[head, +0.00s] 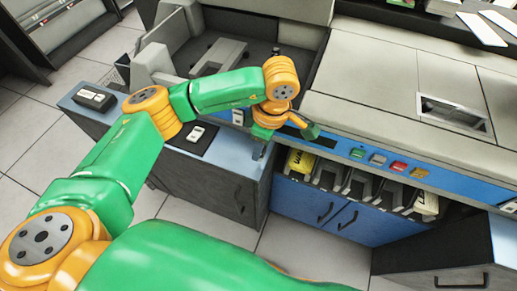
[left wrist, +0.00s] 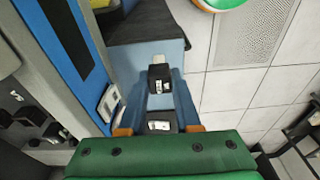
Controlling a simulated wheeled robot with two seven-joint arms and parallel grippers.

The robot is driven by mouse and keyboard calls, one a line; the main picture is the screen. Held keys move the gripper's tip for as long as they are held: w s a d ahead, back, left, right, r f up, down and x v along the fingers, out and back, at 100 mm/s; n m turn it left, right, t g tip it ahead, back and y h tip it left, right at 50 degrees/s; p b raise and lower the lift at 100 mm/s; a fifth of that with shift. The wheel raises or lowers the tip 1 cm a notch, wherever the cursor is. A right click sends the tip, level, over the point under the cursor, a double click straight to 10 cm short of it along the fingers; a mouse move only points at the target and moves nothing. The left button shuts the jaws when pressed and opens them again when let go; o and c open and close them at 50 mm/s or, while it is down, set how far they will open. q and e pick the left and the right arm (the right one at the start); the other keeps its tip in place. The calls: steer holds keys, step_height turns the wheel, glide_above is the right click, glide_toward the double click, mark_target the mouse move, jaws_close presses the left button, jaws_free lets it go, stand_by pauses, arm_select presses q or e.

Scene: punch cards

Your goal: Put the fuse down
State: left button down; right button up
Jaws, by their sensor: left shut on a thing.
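My left gripper (head: 262,150) points down beside the front right corner of the blue-topped counter, near the machine. In the left wrist view the two blue-grey fingers (left wrist: 163,84) close in on a small black block (left wrist: 160,79) with a white label, which appears to be the fuse. A second dark piece with a white label (left wrist: 160,121) shows between the fingers lower down; I cannot tell what it is. The fuse cannot be made out in the head view. My right gripper is not in view.
On the counter (head: 150,125) lie a black pad with a white piece (head: 194,138) and a black box with a white label (head: 94,97). The machine's blue panel (head: 455,180) has coloured buttons above open slots. Tiled floor (head: 30,140) is clear at left.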

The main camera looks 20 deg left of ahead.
arm_select(q)
step_height(320, 180, down, 3)
steer(key=shift+a+r+p, duration=0.1)
steer(key=shift+a+p, duration=0.05)
steer(key=shift+p, duration=0.4)
steer(key=shift+f, duration=0.25)
steer(key=shift+f+b, duration=0.2)
steer(key=shift+b, duration=0.1)
steer(key=c, duration=0.6)
jaws_free()
